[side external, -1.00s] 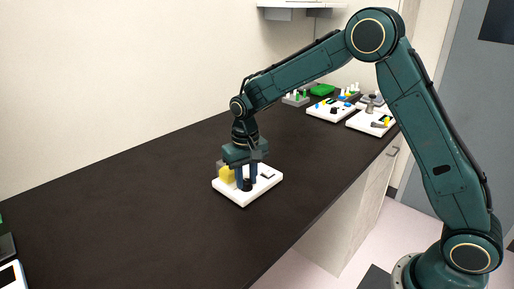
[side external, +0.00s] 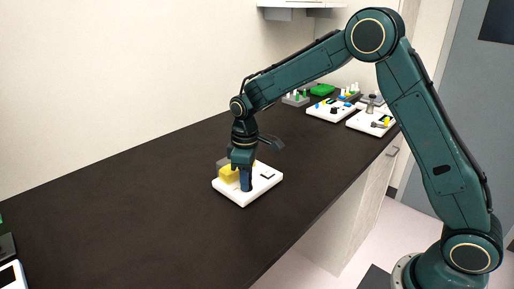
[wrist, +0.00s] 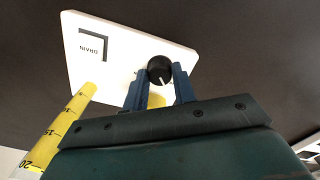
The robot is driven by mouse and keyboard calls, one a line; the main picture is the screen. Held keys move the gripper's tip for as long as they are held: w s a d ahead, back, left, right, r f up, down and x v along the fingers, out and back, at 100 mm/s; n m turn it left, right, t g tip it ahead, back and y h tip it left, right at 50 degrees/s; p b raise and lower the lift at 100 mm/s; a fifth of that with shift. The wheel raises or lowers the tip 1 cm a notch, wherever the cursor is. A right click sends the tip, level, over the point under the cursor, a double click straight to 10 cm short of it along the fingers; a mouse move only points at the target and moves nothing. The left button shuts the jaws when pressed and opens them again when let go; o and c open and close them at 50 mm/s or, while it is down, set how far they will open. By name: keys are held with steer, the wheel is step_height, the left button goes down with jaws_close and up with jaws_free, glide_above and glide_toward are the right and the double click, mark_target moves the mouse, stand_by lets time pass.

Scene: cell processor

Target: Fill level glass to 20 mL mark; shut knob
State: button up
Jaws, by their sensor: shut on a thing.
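My gripper (side external: 246,186) points down over a white panel on the dark bench, its blue fingers closed about a knob. In the wrist view the black round knob (wrist: 159,70) with a white pointer line sits between the two fingertips (wrist: 160,80). The level glass (wrist: 62,123) is a column with printed marks, yellow along most of its visible length. The yellow reaches about the 20 mark at the lower left; the exact level is hard to read. In the side view the yellow (side external: 229,174) shows behind the fingers, which hide the knob.
The white panel (side external: 243,201) carries a corner bracket (wrist: 95,40) labelled DRAIN, which is empty. More white panels (side external: 330,112) and a green block (side external: 322,90) stand at the bench's far end. The dark bench around the panel is clear.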

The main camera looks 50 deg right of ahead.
steer(key=shift+n, duration=0.3)
steer(key=o, duration=1)
steer(key=shift+r, duration=0.1)
step_height(320, 180, up, 14)
stand_by(0.4)
